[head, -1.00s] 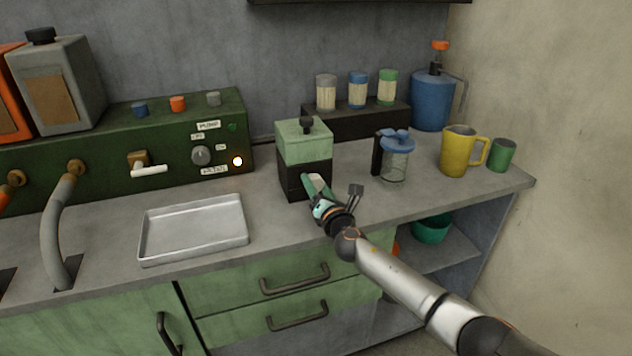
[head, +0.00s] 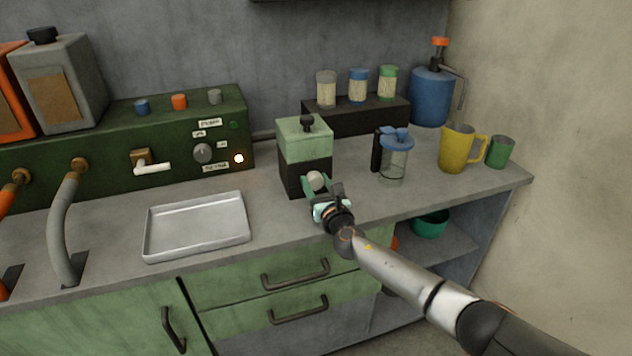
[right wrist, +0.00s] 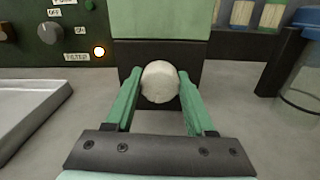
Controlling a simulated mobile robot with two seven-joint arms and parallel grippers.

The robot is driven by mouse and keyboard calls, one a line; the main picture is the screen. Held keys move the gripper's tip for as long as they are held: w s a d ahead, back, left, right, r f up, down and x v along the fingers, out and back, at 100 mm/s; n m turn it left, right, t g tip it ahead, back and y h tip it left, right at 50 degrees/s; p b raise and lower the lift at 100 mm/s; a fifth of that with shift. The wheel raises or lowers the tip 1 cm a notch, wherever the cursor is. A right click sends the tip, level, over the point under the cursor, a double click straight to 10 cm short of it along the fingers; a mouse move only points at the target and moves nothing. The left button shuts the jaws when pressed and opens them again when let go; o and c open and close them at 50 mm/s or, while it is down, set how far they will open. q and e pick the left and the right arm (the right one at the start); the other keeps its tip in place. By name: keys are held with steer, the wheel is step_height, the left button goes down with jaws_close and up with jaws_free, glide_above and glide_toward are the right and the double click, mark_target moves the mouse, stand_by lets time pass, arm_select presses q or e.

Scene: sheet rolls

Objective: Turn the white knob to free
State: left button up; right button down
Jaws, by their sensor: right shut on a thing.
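The white knob (right wrist: 160,82) is a round knob on the black lower front of a box with a green top (head: 304,138). It also shows in the head view (head: 316,180). My right gripper (right wrist: 159,92) has a green finger on each side of the knob and is shut on it. In the head view my right gripper (head: 316,184) reaches the box front from the lower right. I cannot read any mark for the knob's setting. My left gripper is out of view.
A metal tray (head: 197,252) lies on the counter to the left. A glass jar with a blue lid (head: 393,160) stands right of the box, with a yellow mug (head: 455,150) and green cup (head: 499,152) beyond. A green control panel (head: 100,150) with a lit lamp is behind the tray.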

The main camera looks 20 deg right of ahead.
mark_target(317, 183)
stand_by(0.3)
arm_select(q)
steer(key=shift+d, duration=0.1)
arm_select(e)
steer(key=shift+c, duration=1.2)
jaws_free()
steer(key=shift+s, duration=0.25)
steer(key=s+p, duration=0.2)
steer(key=s, duration=0.1)
steer(key=shift+s+d, duration=0.1)
steer(key=shift+s, duration=0.2)
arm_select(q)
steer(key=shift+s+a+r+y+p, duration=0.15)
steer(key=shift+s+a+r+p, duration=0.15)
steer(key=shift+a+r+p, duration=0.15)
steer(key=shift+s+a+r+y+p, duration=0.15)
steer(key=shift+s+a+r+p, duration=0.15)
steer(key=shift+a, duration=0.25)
arm_select(e)
steer(key=s, duration=0.8)
steer(key=shift+s, duration=0.2)
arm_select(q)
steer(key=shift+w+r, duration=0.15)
arm_select(e)
steer(key=shift+d, duration=0.1)
